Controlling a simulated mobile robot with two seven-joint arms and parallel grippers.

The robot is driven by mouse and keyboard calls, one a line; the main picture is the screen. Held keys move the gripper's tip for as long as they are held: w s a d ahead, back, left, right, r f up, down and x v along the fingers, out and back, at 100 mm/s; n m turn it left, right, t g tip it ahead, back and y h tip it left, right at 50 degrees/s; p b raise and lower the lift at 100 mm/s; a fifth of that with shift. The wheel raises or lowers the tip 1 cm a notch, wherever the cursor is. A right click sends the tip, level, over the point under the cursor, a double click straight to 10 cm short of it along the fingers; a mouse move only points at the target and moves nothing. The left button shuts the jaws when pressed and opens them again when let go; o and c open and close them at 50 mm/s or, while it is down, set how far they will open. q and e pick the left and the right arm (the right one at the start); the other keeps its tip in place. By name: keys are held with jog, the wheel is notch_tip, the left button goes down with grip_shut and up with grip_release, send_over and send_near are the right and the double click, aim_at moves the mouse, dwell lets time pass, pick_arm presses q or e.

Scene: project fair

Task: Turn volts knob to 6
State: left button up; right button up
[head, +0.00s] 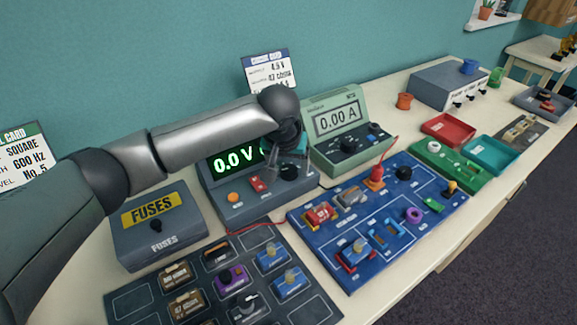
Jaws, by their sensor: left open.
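The grey power supply (240,212) stands at the middle of the bench, and its green display (234,160) reads 0.0 V. A dark round knob (290,172), likely the volts knob, is at the right of its front panel. Its scale and pointer are too small to read. My left gripper (286,162) is open and points down just above and behind this knob. I cannot tell whether the fingers touch it. My left arm crosses above the supply and hides its top. My right gripper is not in view.
A green meter (337,128) reading 0.00 A stands close to the right of the gripper. A fuses box (158,230) is at the left. A blue circuit board (333,258) and a dark parts tray (323,309) lie in front, with a red wire between.

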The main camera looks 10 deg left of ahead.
pick_arm(q)
grip_shut()
dwell(0.6)
